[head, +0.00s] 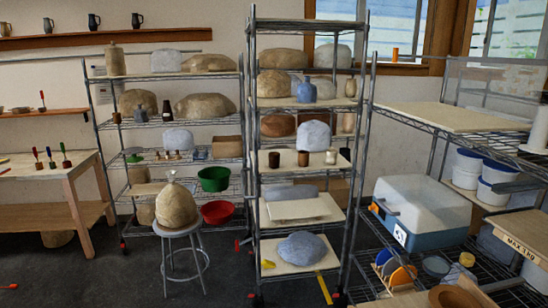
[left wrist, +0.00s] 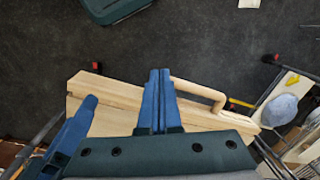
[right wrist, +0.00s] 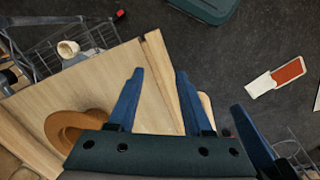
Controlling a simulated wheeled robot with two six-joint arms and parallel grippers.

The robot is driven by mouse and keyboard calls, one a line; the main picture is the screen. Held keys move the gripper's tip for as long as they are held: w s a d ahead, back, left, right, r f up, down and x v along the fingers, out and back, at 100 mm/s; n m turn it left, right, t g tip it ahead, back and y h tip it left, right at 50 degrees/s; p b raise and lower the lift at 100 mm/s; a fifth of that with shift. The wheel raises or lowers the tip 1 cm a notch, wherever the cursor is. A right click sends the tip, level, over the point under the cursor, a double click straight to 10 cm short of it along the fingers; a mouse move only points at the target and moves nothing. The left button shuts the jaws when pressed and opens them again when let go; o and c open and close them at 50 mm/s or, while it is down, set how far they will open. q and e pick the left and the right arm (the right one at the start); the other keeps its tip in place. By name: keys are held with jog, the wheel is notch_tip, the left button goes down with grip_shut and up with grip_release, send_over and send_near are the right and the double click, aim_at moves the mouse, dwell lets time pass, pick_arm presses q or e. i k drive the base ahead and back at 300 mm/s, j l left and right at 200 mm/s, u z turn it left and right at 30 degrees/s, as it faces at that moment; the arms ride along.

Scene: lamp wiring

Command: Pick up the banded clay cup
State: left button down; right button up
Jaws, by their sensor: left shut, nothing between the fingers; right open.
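No cup that I can clearly identify as the banded clay cup shows in any view. My left gripper (left wrist: 159,74) is shut and empty, over a wooden piece with a handle (left wrist: 110,98). My right gripper (right wrist: 160,74) is open and empty above a wooden board (right wrist: 150,95). Neither gripper shows in the head view.
A brown round object (right wrist: 72,130) is partly hidden behind my right gripper's body. A small cream vessel (right wrist: 68,48) sits by a wire rack. A stool (head: 180,229) with a wrapped clay lump stands before the left rack. The dark floor (head: 120,280) is mostly clear.

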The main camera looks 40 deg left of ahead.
aim_at(331, 154)
jog(key=u, duration=0.85)
jog(key=i+j+z, duration=0.35)
jog(key=i, duration=0.6)
jog(key=i+j+z, duration=0.35)
jog(key=i+j, duration=0.3)
jog(key=i, duration=0.25)
jog(key=i+j+z, duration=0.35)
jog(key=i+j, duration=0.45)
